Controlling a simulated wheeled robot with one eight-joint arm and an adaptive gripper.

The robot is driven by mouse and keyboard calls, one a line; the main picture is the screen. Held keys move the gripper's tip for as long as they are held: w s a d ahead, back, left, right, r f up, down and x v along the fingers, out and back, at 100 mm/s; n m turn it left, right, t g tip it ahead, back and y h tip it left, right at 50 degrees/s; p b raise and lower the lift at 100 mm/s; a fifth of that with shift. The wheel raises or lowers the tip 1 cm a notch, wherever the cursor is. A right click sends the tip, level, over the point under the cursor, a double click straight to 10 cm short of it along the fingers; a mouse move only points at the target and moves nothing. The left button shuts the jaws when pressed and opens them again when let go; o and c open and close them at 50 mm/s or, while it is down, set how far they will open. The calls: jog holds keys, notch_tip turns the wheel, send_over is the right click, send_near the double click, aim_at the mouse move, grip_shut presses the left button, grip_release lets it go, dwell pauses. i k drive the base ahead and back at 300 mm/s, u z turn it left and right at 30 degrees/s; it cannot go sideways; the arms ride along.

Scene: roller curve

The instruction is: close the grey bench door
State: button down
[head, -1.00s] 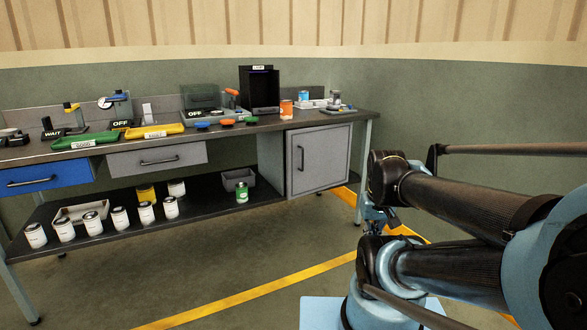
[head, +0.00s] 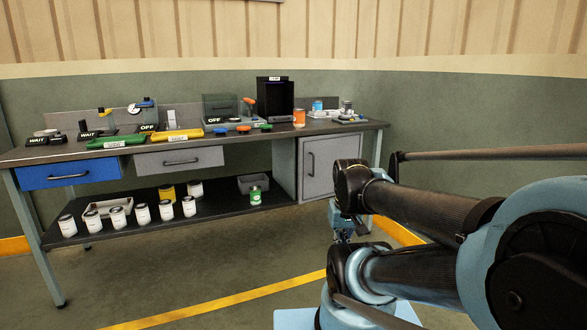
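The grey bench door (head: 332,168) is at the right end of the workbench in the head view, with a dark vertical handle (head: 311,163) near its left edge. It looks about flush with its cabinet; I cannot tell whether it stands slightly ajar. My arm covers its lower right part. My gripper (head: 343,234) seems to hang below the arm's dark joint, in front of and below the door. It is small and partly hidden, so its fingers are unclear. I see no contact with the door.
The workbench (head: 350,127) carries trays, labelled devices and a black box (head: 275,98). A blue drawer (head: 70,173) and a grey drawer (head: 179,159) are to the left. The lower shelf (head: 220,205) holds several cans and a grey bin (head: 252,183). Floor before the bench is clear.

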aim_at(317, 154)
jog(key=i, duration=1)
